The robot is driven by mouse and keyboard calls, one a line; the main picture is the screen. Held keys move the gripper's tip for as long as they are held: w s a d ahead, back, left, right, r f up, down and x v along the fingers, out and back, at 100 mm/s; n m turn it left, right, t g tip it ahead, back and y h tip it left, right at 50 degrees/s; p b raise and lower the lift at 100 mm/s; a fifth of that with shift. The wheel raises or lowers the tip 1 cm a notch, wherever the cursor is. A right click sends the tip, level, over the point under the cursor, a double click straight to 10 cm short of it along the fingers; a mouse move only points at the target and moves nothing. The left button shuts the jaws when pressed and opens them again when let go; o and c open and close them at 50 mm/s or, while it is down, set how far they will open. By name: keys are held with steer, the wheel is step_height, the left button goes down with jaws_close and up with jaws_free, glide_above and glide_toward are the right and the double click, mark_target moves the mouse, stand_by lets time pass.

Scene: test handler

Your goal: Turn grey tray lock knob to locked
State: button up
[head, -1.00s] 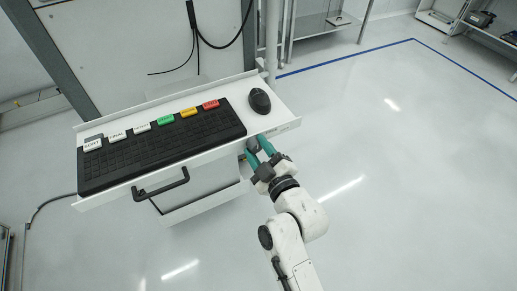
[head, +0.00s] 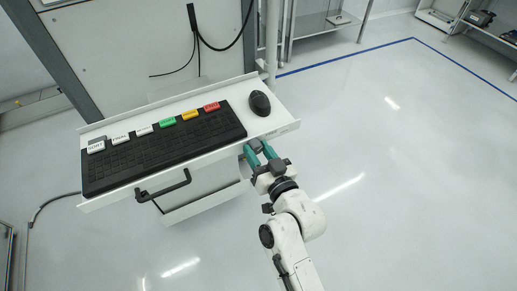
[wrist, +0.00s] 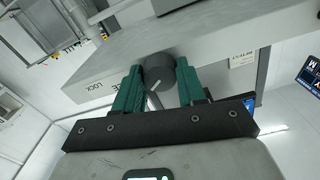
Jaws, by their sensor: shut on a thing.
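In the head view, my gripper (head: 259,150) is at the right front corner of the tray (head: 270,126), and the knob is mostly hidden between the fingers.
On the tray lie a black keyboard (head: 165,150) with several coloured label blocks along its back and a black mouse (head: 260,103). A dark handle (head: 163,187) sticks out of the tray front. The floor to the right is clear.

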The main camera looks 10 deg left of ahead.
steer(key=m+p, duration=0.1)
steer(key=m, duration=0.2)
steer(key=shift+m, duration=0.4)
steer(key=shift+m+p, duration=0.5)
steer(key=shift+m, duration=1)
steer(key=o, duration=1.1)
steer(key=b+v, duration=0.2)
steer(key=v, duration=0.9)
steer(key=shift+w, duration=0.1)
